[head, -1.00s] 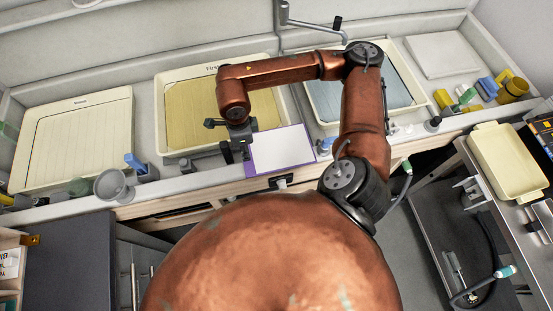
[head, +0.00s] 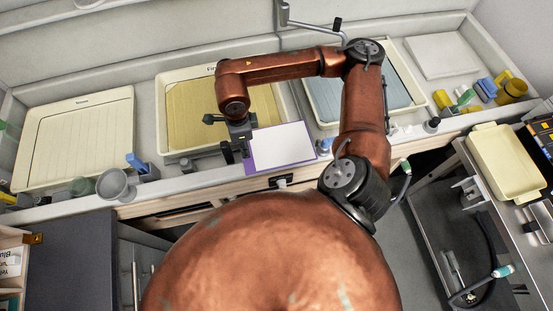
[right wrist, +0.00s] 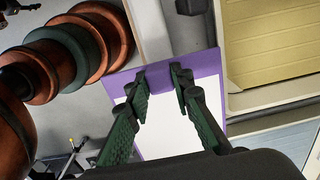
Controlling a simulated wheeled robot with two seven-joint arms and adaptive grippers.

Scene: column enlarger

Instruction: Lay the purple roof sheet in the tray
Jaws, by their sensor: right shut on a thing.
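The purple roof sheet (head: 283,145) shows as a white panel with a purple border. In the head view it is over the bench's front edge, at the lower right of a tray with a yellow ribbed bottom (head: 163,130). My right gripper (head: 237,147) holds the sheet by its left side, and the arm partly hides that tray. In the right wrist view the fingers (right wrist: 160,77) are shut on the purple border of the sheet (right wrist: 205,72). The yellow-bottomed tray also shows there (right wrist: 232,100), to the right of the sheet. My left gripper is not in view.
A tray with a blue-grey bottom (head: 318,116) is at right, and a cream tray (head: 25,150) at left. A grey funnel (head: 112,184) and small blue items stand along the bench front. Another pale yellow tray (head: 505,160) lies on the right-hand side counter.

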